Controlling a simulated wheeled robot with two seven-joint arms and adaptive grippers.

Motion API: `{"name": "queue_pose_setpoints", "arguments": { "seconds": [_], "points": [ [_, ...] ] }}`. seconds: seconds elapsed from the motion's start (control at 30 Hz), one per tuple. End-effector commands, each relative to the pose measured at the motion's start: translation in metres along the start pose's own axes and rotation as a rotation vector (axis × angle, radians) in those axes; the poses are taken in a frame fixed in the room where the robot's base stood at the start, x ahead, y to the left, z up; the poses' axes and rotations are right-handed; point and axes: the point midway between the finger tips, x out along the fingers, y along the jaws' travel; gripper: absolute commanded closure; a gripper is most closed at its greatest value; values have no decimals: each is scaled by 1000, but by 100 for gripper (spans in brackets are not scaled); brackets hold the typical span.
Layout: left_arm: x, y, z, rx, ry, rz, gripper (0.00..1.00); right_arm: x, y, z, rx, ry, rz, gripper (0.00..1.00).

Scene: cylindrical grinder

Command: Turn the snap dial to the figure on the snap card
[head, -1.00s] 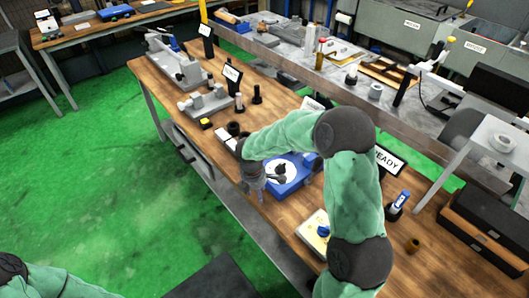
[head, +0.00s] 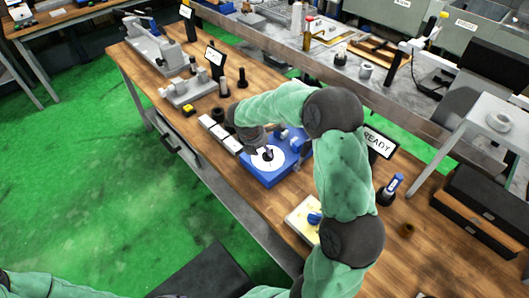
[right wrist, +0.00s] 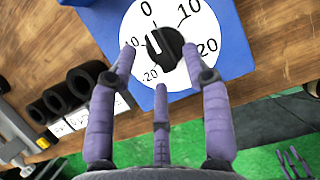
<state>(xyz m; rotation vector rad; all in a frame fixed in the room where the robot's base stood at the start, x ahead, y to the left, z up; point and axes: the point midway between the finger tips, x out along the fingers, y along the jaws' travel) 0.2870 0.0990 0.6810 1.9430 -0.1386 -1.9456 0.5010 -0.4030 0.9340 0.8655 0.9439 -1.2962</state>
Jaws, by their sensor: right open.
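The snap dial is a blue block with a round white face (head: 268,159). In the right wrist view its face (right wrist: 207,70) shows figures including 0, 10 and 20, around a black knob (right wrist: 165,47). The knob's white mark points up-left, between the 0 and the 10 left of it. My right gripper (right wrist: 160,52) is open, its fingers spread around the knob; contact cannot be told. It also shows in the head view (head: 264,146), above the dial. Purple fingers, apparently my left gripper (right wrist: 293,161), show small over the floor. I cannot make out the snap card.
White cards (head: 221,133) lie left of the dial; black rings (right wrist: 72,90) stand beside them. A READY sign (head: 378,142) and a pale plate with a blue knob (head: 304,217) are to the right. A grey fixture (head: 190,90) stands farther back on the wooden bench.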

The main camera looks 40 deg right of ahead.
Motion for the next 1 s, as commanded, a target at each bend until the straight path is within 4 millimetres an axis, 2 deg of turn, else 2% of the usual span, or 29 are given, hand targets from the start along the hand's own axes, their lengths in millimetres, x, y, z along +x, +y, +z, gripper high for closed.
{"name": "queue_pose_setpoints", "arguments": {
  "seconds": [0.03,0.2,0.5,0.67,0.7,1.0],
  "points": [
    [3,-1,0,0,0,0,60,7,0,0,1,0,-2,51],
    [5,-2,0,0,0,0,60,16,0,0,1,1,-1,51],
    [4,-2,0,0,0,0,60,17,0,0,1,1,0,51],
    [4,-2,0,0,0,0,60,17,0,0,1,1,0,96],
    [4,-2,0,0,0,0,60,17,0,0,1,1,-1,100],
    [3,-1,0,0,0,0,60,17,0,0,18,1,-9,100]
  ]
}}
